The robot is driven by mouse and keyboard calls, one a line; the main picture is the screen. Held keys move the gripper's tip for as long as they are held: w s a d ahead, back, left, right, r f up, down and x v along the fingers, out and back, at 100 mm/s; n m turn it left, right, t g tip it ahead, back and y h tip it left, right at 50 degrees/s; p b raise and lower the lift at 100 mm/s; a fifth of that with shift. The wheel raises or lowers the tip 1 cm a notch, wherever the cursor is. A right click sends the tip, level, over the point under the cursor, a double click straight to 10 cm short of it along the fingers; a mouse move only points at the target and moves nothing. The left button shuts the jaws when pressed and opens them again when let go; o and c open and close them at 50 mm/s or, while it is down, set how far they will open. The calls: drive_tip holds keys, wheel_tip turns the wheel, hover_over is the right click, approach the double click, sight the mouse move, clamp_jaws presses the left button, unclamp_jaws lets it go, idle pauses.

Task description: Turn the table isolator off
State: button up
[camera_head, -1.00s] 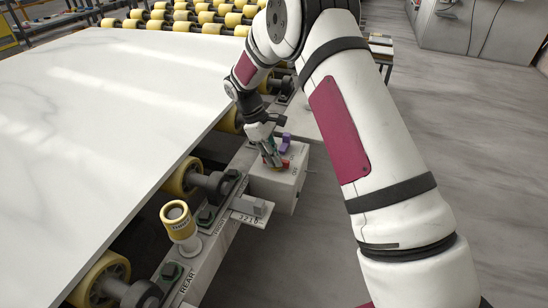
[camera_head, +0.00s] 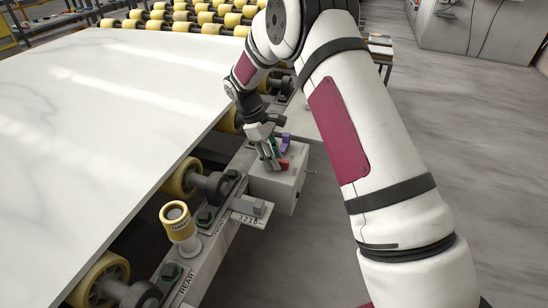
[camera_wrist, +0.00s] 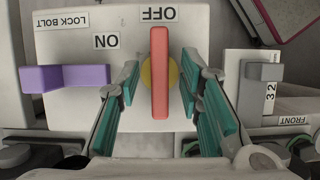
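The isolator is a pale box (camera_head: 275,181) at the table's edge. In the wrist view its red handle (camera_wrist: 160,85) stands over a yellow disc (camera_wrist: 147,72), its upper end just below the OFF label (camera_wrist: 158,13). The ON label (camera_wrist: 106,41) is to the left. The handle also shows in the head view (camera_head: 284,164). My gripper (camera_head: 271,165) is at the box. In the wrist view its teal fingers (camera_wrist: 159,88) are apart on both sides of the handle, with gaps visible.
A purple lock bolt lever (camera_wrist: 65,78) sits left of the handle in the wrist view. A grey lever (camera_wrist: 264,72) on a numbered plate is at the right. A stone slab (camera_head: 110,110) lies on yellow rollers. Open floor (camera_head: 470,150) lies right of my arm.

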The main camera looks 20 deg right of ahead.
drive_tip(key=v, duration=1.1)
drive_tip(key=shift+a+r, duration=0.15)
drive_tip(key=shift+r, duration=0.25)
drive_tip(key=s+d+r+m+t+y, duration=0.1)
drive_tip(key=s+d+r+m, duration=0.15)
drive_tip(key=s+r, duration=0.75)
drive_tip(key=s+d+r+m+t+y, duration=0.1)
drive_tip(key=s+d+r+m, duration=0.15)
drive_tip(key=s+r, duration=0.7)
drive_tip(key=s+f+m+t+y, duration=0.1)
drive_tip(key=s+f+m, duration=0.2)
drive_tip(key=s, duration=1)
drive_tip(key=s+f+m+t+y, duration=0.1)
drive_tip(key=s+f+m, duration=0.2)
drive_tip(key=s, duration=0.9)
wheel_tip(320, 180, up, 16)
drive_tip(key=t+p, duration=0.3)
drive_tip(key=p, duration=1.1)
drive_tip(key=shift+a, duration=0.2)
drive_tip(key=shift+w, duration=0.2)
